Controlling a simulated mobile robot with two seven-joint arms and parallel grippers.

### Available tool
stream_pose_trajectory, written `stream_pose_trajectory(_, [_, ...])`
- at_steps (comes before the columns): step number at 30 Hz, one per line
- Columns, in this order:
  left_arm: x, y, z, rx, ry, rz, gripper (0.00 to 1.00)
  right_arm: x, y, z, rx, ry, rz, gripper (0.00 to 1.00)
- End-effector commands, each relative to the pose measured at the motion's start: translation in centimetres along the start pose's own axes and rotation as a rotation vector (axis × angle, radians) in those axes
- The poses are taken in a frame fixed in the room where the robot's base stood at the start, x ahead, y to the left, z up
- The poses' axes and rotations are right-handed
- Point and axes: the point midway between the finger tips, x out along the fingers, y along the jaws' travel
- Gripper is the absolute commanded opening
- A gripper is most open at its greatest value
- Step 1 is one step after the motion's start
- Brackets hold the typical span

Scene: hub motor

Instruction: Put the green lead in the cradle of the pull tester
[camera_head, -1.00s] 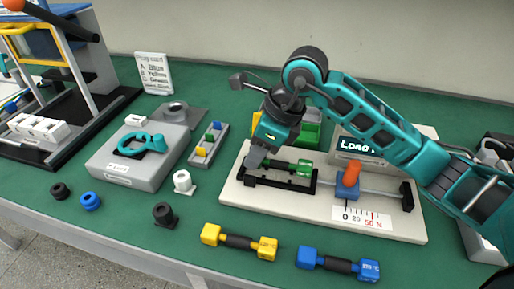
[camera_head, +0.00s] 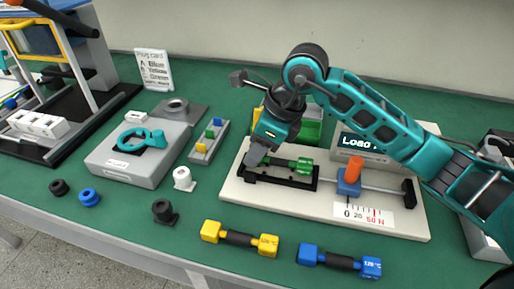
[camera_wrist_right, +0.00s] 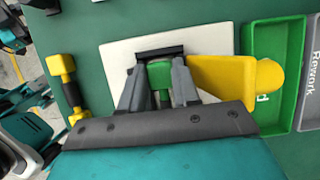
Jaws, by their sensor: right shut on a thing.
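The green lead (camera_head: 304,165) has green ends and a dark middle. My right gripper (camera_head: 254,158) is shut on its left end; in the right wrist view the green end (camera_wrist_right: 160,75) shows between the two fingers. The lead lies along the black cradle (camera_head: 298,184) of the pull tester, at or just above it; I cannot tell whether it rests there. The pull tester has a pale base (camera_head: 270,202), a blue slider with an orange knob (camera_head: 349,182), a scale and a load display (camera_head: 362,145). My left gripper is not in view.
A yellow lead (camera_head: 240,238) and a blue lead (camera_head: 340,262) lie in front of the tester. A green bin (camera_head: 313,132) stands behind it. In the right wrist view a yellow object (camera_wrist_right: 220,75) is close beside the fingers. A grey fixture (camera_head: 125,168) stands left.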

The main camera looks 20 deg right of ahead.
Motion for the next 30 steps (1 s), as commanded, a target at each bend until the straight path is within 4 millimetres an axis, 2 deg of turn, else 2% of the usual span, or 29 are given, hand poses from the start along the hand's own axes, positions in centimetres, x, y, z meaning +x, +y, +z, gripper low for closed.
stream_pose_trajectory(28, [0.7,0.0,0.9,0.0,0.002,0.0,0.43,1.2,0.0,-0.5,0.0,0.001,0.0,0.0])
stream_pose_trajectory(29, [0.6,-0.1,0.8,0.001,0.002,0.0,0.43,1.1,0.0,-0.5,0.0,0.001,0.0,0.34])
stream_pose_trajectory(30, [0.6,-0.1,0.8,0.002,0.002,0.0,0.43,1.1,0.0,-0.5,0.0,0.001,0.0,0.38])
